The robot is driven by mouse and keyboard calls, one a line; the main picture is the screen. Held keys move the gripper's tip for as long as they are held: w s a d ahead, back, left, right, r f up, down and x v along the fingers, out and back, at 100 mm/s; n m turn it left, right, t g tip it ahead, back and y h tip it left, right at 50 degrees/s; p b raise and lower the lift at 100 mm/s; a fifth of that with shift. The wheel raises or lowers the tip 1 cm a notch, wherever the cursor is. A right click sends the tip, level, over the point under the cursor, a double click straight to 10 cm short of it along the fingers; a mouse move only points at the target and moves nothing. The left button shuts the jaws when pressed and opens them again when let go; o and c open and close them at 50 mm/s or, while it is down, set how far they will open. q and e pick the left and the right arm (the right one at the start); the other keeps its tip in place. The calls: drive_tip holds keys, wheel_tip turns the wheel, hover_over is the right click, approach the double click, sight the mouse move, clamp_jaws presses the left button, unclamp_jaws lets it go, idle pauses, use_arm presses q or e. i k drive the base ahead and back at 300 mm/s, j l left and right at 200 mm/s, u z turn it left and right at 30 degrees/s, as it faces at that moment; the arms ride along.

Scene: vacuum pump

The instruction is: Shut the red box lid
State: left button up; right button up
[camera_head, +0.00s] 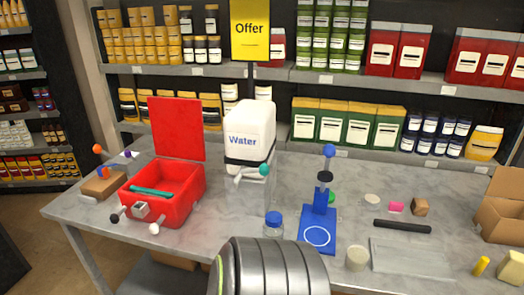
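The red box (182,207) stands on the left part of the grey table. Its flat red lid (176,128) is open and stands nearly upright at the back of the box. A teal rod-like item (152,193) lies in the box. A small silver block (140,209) shows at the front left of the box; I cannot tell whether it is attached. Neither my left nor my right gripper is in view.
A white water container (250,128) stands right of the lid. A brown block (102,184) and small coloured knobs lie around the box's left and front. A blue stand (317,225) and blue-lidded jar (273,226) are further right. A ribbed dark cylinder, probably mine, fills the bottom centre.

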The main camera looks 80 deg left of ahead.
sight(177, 123)
drive_tip(key=u, duration=3.45)
drive_tip(key=j, duration=0.3)
